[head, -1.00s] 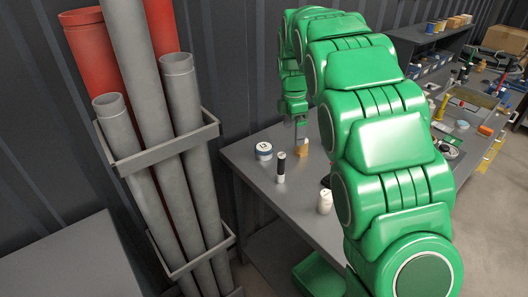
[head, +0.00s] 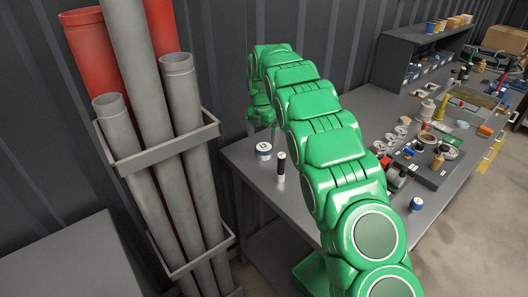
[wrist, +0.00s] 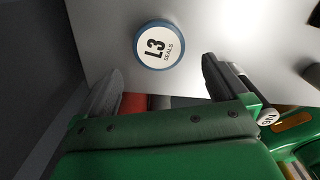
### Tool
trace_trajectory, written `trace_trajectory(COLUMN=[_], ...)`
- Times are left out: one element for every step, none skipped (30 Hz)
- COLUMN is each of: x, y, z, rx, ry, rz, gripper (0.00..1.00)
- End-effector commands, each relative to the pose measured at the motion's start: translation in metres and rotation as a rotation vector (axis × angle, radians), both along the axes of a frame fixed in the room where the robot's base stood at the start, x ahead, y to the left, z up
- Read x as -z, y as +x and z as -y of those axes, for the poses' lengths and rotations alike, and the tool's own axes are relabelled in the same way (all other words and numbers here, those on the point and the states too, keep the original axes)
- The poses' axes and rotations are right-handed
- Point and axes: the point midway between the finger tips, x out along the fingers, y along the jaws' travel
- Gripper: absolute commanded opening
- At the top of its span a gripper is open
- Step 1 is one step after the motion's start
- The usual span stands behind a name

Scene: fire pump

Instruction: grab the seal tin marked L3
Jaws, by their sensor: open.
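The seal tin (head: 264,151) is a short round tin with a white lid and a blue rim, and stands near the left end of the grey workbench. In the wrist view its lid (wrist: 160,45) reads "L3 SEALS". My gripper (wrist: 160,80) is open and empty, with one finger on each side of the tin's line. The tin lies beyond the fingertips, apart from them. In the head view my gripper (head: 262,127) hangs just behind the tin, and the green wrist partly hides it.
A black and white cylinder (head: 281,167) stands right of the tin, close to my right finger in the wrist view. Grey and red pipes (head: 180,110) stand in a rack to the left. Several parts and a dark tray (head: 430,165) crowd the bench farther right.

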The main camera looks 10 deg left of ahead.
Motion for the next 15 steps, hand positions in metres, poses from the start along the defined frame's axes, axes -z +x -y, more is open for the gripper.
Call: trace_trajectory(x=[0.006,0.009,0.013,0.015,0.017,0.019,0.02,0.021,0.024,0.026,0.029,0.033,0.037,0.04,0.046], y=[-0.001,-0.001,-0.001,0.0,0.0,0.0,0.001,0.001,0.002,0.003,0.003,0.004,0.005,0.006,0.007], z=[0.0,0.0,0.001,0.001,0.001,0.001,0.001,0.001,0.001,0.002,0.002,0.003,0.003,0.004,0.005], rx=[0.001,0.001,0.001,0.001,0.002,0.002,0.002,0.002,0.002,0.003,0.003,0.003,0.003,0.003,0.004], ry=[-0.001,-0.001,-0.001,-0.001,0.0,0.0,0.0,0.0,0.0,0.0,0.0,0.0,0.0,0.0,0.0], rz=[-0.004,-0.004,-0.004,-0.003,-0.002,-0.001,-0.001,0.0,0.0,0.0,-0.001,-0.001,-0.001,-0.002,-0.002], gripper=[1.0,1.0,1.0,1.0,1.0,1.0,1.0,1.0,1.0,1.0,1.0,1.0,1.0,1.0,1.0])
